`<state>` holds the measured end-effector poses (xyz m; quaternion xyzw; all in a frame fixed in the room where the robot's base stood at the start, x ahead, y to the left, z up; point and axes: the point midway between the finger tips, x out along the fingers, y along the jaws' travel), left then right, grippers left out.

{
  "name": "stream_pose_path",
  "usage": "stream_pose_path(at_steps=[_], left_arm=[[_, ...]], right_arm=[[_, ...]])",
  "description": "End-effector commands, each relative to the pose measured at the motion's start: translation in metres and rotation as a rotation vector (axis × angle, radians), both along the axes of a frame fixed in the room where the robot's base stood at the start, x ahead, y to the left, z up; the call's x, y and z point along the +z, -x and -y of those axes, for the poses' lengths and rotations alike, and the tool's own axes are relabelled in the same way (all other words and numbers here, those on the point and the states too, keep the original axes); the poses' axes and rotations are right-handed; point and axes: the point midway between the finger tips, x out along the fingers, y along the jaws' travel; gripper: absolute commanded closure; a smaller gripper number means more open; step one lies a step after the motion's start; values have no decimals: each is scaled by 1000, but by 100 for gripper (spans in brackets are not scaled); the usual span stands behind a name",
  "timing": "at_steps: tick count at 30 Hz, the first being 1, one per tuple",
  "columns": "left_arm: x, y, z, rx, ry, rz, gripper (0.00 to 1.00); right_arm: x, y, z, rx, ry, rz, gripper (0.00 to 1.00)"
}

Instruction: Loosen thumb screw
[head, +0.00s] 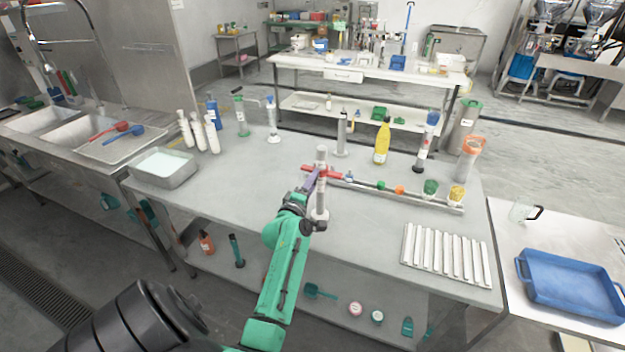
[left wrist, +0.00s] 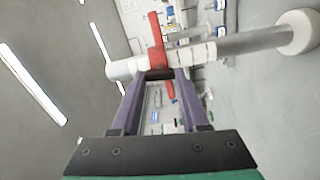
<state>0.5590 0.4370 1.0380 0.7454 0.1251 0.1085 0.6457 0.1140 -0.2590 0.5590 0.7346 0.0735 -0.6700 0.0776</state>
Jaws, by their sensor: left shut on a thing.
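A slim upright grinder (head: 321,205) with a pale grey body stands near the middle of the front table. A red cross-piece (head: 333,174) sticks out to both sides near its top. It also shows in the left wrist view (left wrist: 156,38), where the grinder lies across the picture. My left gripper (head: 313,180) reaches in from the front. In the left wrist view its purple fingers (left wrist: 160,74) close in on the red piece beside the body. The fingertips cover part of it. I cannot make out a separate thumb screw. My right gripper is not in view.
A rail with several small coloured pieces (head: 400,193) lies just right of the grinder. A ribbed white rack (head: 445,252) is at the front right. A yellow bottle (head: 382,142) stands behind. A metal pan (head: 165,170) is at left. The table between pan and grinder is clear.

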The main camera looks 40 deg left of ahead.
Motion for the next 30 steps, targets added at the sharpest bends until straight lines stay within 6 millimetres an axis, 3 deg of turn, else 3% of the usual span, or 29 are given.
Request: stream_pose_path(at_steps=[9,25,26,27,28,30], left_arm=[[-1,0,0,0,126,43,100],[-1,0,0,-1,153,52,100],[-1,0,0,-1,153,52,52],[-1,0,0,-1,153,52,37],[-1,0,0,-1,153,52,25],[-1,0,0,-1,152,51,25]], right_arm=[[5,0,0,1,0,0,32],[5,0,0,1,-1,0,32],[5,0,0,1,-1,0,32],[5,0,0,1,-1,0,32],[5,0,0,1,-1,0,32],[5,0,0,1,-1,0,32]])
